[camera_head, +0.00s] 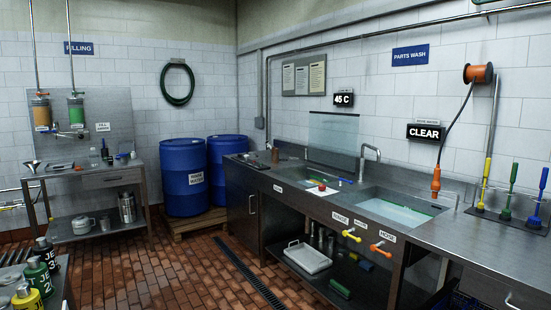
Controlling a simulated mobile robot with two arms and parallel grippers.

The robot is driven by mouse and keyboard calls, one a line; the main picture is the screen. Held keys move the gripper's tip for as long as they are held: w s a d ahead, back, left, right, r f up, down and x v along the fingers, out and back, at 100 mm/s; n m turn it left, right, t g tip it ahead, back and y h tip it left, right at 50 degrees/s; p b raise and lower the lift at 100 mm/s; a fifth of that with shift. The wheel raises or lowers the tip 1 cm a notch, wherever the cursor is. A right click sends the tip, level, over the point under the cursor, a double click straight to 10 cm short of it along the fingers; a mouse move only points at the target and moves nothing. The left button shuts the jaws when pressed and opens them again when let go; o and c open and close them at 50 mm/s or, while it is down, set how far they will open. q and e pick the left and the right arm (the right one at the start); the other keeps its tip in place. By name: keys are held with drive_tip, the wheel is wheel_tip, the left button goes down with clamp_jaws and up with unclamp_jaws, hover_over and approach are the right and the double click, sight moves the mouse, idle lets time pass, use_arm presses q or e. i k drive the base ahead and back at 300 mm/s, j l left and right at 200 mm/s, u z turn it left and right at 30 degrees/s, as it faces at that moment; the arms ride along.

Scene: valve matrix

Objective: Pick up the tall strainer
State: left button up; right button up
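I cannot tell for sure which thing is the tall strainer. Several upright grey metal cylinders (321,238) stand on the lower shelf under the sinks, small and in shadow. A brown upright cylinder (275,155) stands on the counter left of the first sink. A tall metal canister (127,207) stands on the lower shelf of the left bench. Neither of my grippers shows in the head view.
The steel sink counter (465,237) runs along the right wall, with two water-filled basins. A white tray (307,257) lies on its lower shelf. Blue drums (185,178) stand on a pallet in the corner. Dark bottles (38,276) stand at lower left. The brick floor between is clear.

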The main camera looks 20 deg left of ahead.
sight(274, 150)
drive_tip(key=i+l+u, duration=0.15)
drive_tip(key=i, duration=0.35)
drive_tip(key=i+j+u, duration=0.1)
drive_tip(key=i+u, duration=0.65)
drive_tip(key=u, duration=0.15)
drive_tip(key=i+l+u, duration=0.1)
drive_tip(key=i+u, duration=0.8)
drive_tip(key=i, duration=1.4)
drive_tip(key=i+z, duration=0.2)
drive_tip(key=i, duration=0.35)
drive_tip(key=i+z, duration=0.25)
drive_tip(key=i, duration=0.3)
drive_tip(key=i+j+z, duration=0.2)
drive_tip(key=i, duration=0.35)
drive_tip(key=i+j+z, duration=0.2)
drive_tip(key=i, duration=0.35)
